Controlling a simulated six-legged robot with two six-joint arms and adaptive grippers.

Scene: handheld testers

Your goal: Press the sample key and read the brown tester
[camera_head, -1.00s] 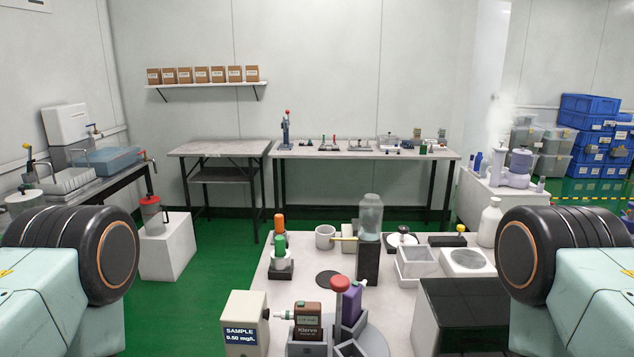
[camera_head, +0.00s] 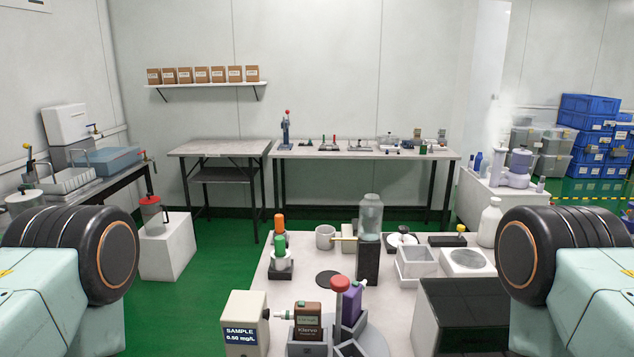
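The brown tester (camera_head: 308,322) stands upright in a grey holder at the front of the white table, its small screen facing me but too small to read. A cream sample box (camera_head: 246,325) stands just left of it, with a dark label reading "SAMPLE 0.50 mg/L" and a nozzle pointing at the tester. I cannot make out which part is the sample key. Both my arms show at the left and right edges, but neither gripper is in view.
The white table (camera_head: 290,283) also bears a green and orange bottle (camera_head: 280,250), a clear jar on a black stand (camera_head: 370,217), a white tray (camera_head: 416,264) and a black box (camera_head: 465,310). A white bottle (camera_head: 490,222) stands at the right.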

